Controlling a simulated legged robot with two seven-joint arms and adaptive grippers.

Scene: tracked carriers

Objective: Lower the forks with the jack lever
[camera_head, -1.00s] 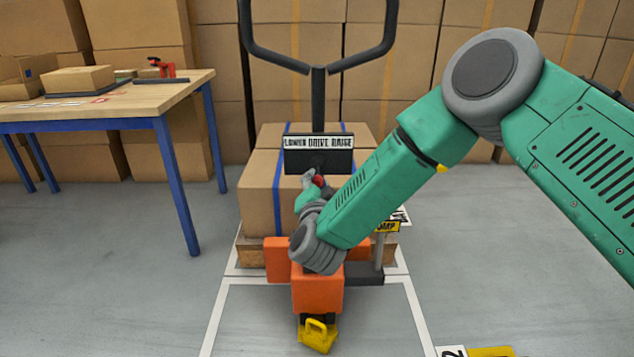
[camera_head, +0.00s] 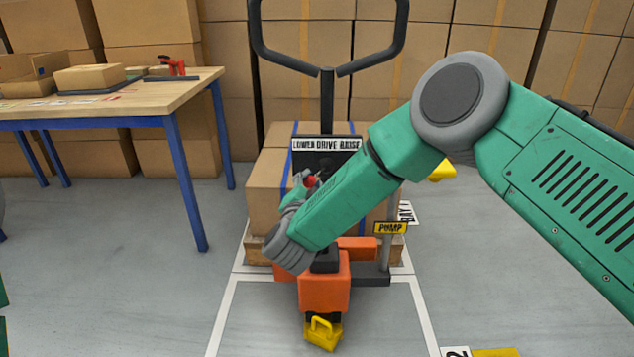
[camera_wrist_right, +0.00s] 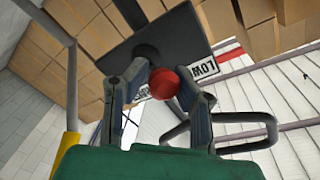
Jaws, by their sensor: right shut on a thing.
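The pallet jack's red lever knob (camera_head: 311,181) shows below the dark plate (camera_head: 325,162) marked LOWER DRIVE RAISE. My right gripper (camera_head: 306,182) is at the knob, partly hidden by its own wrist. In the right wrist view the red knob (camera_wrist_right: 164,83) sits between the two fingers of my right gripper (camera_wrist_right: 160,90), which is shut on it. The black tow handle (camera_head: 327,95) stands upright above the orange jack body (camera_head: 324,292). The forks are hidden under the load. My left gripper is out of view.
A yellow block with a loop (camera_head: 322,333) sits at the jack's front. A PUMP sign (camera_head: 391,228) is to the right. A wooden workbench (camera_head: 130,98) stands left. Open floor lies on both sides.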

